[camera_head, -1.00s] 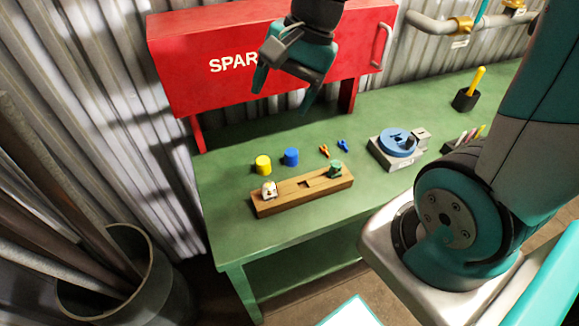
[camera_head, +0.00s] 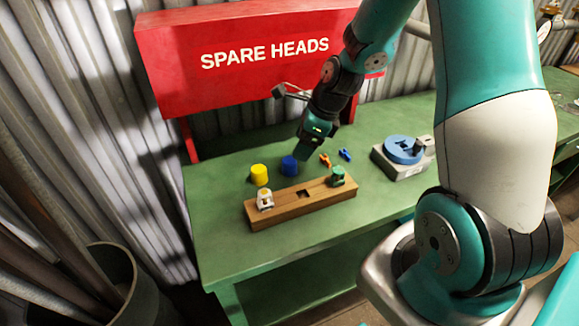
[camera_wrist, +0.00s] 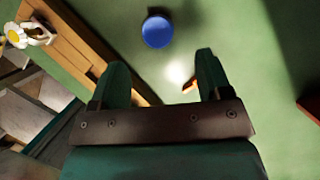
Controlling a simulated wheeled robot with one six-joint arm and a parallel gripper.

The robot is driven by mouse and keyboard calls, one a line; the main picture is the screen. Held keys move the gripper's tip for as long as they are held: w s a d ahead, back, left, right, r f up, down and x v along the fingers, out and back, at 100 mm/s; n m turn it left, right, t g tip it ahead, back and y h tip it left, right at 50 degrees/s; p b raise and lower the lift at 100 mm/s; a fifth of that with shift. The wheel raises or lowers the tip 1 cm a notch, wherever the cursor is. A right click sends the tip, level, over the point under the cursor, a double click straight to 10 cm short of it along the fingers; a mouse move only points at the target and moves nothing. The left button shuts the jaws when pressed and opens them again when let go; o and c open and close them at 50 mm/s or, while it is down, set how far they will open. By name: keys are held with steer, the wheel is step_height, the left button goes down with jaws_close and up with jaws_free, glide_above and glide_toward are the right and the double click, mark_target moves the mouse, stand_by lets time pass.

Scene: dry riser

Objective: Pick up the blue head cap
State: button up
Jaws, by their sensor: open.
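The blue head cap (camera_head: 289,166) stands on the green bench behind the wooden block, just right of a yellow cap. In the wrist view the blue cap (camera_wrist: 157,31) shows its round top, ahead of the fingertips and roughly between their lines. My gripper (camera_head: 308,152) is above the bench, slightly right of the blue cap in the head view. In the wrist view my gripper (camera_wrist: 161,72) has its two fingers wide apart with nothing between them. The gap in height between fingers and cap cannot be judged exactly.
A yellow cap (camera_head: 259,174) stands close left. The wooden block (camera_head: 287,205) holds a white-and-yellow head (camera_head: 265,199) and a green piece (camera_head: 337,175). Orange (camera_head: 325,160) and blue (camera_head: 345,154) small parts lie right.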

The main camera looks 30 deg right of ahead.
mark_target(289, 160)
steer(key=x, duration=0.3)
steer(key=a+x, duration=0.1)
steer(key=x, duration=0.2)
steer(key=shift+w+r, duration=0.2)
steer(key=shift+w, duration=0.05)
steer(key=shift+w+a+f, duration=0.1)
steer(key=shift+w+f, duration=0.1)
steer(key=shift+f, duration=0.3)
steer(key=c, duration=1)
